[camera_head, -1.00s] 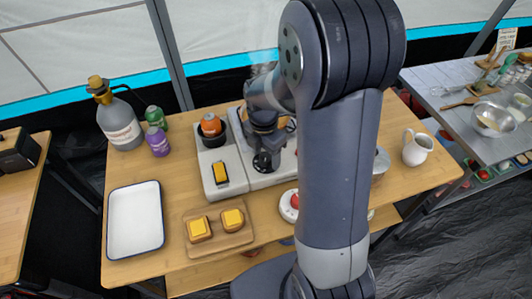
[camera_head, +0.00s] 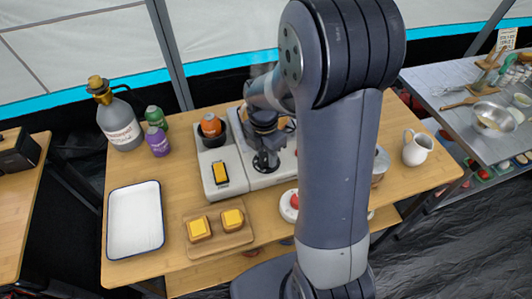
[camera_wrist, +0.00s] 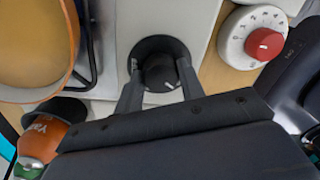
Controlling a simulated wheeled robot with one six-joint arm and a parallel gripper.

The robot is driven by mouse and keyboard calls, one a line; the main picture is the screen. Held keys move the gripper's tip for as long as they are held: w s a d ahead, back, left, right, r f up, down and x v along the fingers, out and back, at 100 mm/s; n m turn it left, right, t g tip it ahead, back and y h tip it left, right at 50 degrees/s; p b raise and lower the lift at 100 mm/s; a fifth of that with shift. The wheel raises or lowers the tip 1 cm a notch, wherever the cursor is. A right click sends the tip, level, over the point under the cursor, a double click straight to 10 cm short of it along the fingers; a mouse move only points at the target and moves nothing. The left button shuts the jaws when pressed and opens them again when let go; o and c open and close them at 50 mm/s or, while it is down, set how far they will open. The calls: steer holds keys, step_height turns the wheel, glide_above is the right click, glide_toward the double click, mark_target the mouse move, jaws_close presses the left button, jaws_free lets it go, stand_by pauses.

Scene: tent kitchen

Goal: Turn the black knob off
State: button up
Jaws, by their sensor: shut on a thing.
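The black knob (camera_wrist: 161,74) shows in the wrist view, on the pale front of a white appliance (camera_wrist: 190,22).
A white dial with a red centre (camera_wrist: 264,44) is right of the knob. An orange can (camera_wrist: 42,138) and an orange-brown pan (camera_wrist: 35,40) are on the left. In the head view a board with two cheese-topped pieces (camera_head: 218,242) and a white tray (camera_head: 135,220) lie left.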

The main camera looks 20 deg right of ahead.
steer(key=m, duration=0.3)
steer(key=shift+m, duration=0.4)
steer(key=m, duration=0.3)
steer(key=shift+m, duration=0.3)
steer(key=m, duration=0.3)
steer(key=shift+d+m, duration=0.1)
steer(key=shift+m, duration=0.2)
steer(key=m, duration=0.3)
steer(key=shift+m+y+b, duration=0.3)
steer(key=m, duration=0.7)
steer(key=shift+s+t, duration=0.1)
steer(key=shift+t, duration=0.2)
steer(key=m, duration=0.4)
steer(key=shift+m, duration=2)
